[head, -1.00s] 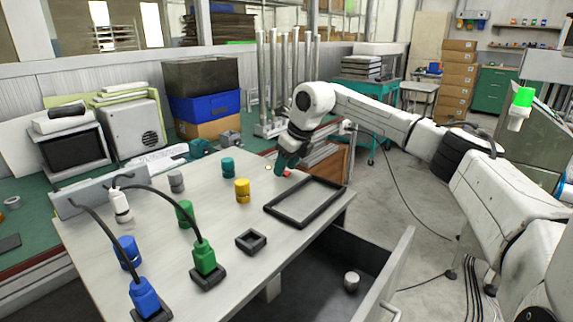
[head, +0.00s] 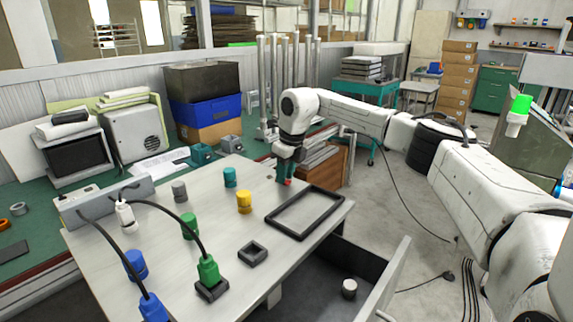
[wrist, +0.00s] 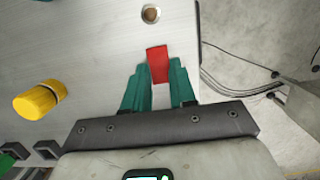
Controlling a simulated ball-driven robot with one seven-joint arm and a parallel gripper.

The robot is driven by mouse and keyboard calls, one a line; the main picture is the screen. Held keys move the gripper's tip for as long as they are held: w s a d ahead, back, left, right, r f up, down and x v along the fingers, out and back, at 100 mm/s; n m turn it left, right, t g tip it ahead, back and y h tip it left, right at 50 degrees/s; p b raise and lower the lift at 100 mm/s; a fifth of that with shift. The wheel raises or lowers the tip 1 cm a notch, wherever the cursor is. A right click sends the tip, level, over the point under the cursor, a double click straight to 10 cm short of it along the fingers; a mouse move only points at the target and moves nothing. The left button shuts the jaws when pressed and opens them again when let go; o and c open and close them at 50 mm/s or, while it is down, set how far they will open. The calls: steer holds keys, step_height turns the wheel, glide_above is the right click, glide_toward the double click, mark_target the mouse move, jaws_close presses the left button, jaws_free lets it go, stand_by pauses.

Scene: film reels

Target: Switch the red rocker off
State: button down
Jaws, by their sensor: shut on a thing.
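My gripper (wrist: 158,72) has green fingers that are shut on a small red piece (wrist: 157,63). The red piece shows between the fingertips in the wrist view, over the pale tabletop. In the head view, my gripper (head: 285,174) points down at the far right corner of the table, with a bit of red at its tip. I cannot tell whether this piece is the rocker or a separate block. A grey power strip (head: 103,200) lies along the table's left edge, far from my gripper. Details on its top are too small to tell.
A yellow cylinder (head: 244,201) and a black frame (head: 306,212) are near my gripper. Teal (head: 230,177), grey (head: 179,190) and green (head: 188,226) cylinders stand farther left. Cables run across the left side. An open drawer (head: 384,285) juts out at the front right.

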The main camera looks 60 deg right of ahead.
steer(key=shift+w+d+r+g+p, duration=0.1)
steer(key=shift+w+g+p, duration=0.2)
steer(key=shift+g+p, duration=0.75)
steer(key=c, duration=0.9)
jaws_free()
step_height(320, 180, up, 11)
steer(key=shift+s+f, duration=0.15)
steer(key=shift+f, duration=0.1)
